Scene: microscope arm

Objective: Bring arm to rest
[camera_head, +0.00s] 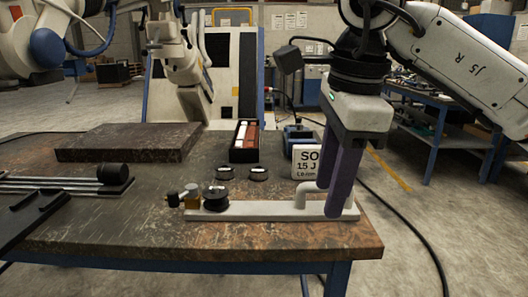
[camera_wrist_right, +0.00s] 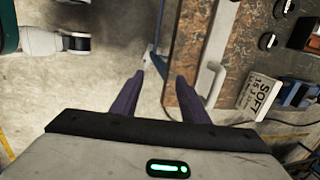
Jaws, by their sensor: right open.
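A pale grey arm piece (camera_head: 265,211) lies along the front of the table, with a raised, bent tube (camera_head: 305,196) at its right end. A black round knob (camera_head: 216,197) sits on its left part. My right gripper (camera_head: 330,202) is open, pointing down at that right end; its purple fingers hide part of the tube. Contact cannot be told. In the right wrist view the open fingers (camera_wrist_right: 160,78) reach past the table's edge, with the grey tube (camera_wrist_right: 216,75) ahead and to their right. I cannot make out my left gripper.
The scratched table (camera_head: 130,228) also bears a dark raised slab (camera_head: 130,142), metal rods (camera_head: 60,185), a black box (camera_head: 244,143), small black discs (camera_head: 221,173) and a white sign (camera_head: 306,162). Other white machine arms stand behind at left. A cable runs over the floor at right.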

